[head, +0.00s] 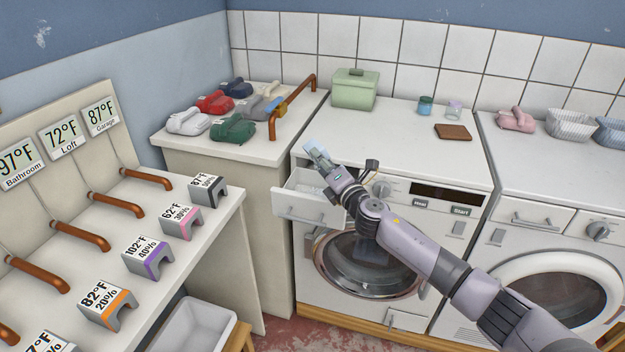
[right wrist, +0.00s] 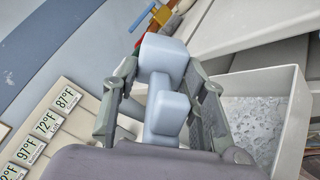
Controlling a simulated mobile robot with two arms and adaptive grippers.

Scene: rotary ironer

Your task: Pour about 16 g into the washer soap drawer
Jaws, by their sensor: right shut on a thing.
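The washer's soap drawer (head: 305,208) stands pulled out at the upper left of the washer front in the head view. My right gripper (head: 328,168) is just above the drawer and shut on a pale blue scoop (head: 317,148), which points up and to the left. In the right wrist view my right gripper (right wrist: 165,90) has a finger on each side of the scoop (right wrist: 165,58). A white open box (right wrist: 292,128), which looks like the drawer, is at the right there with pale speckled bits inside. The scoop's contents are hidden. My left gripper is not in view.
A green lidded box (head: 354,92), small jars (head: 426,106) and a brown block (head: 453,132) stand on the washer top. Copper pipe (head: 293,105) runs beside folded cloths (head: 215,102) at left. A second machine (head: 560,270) stands at right.

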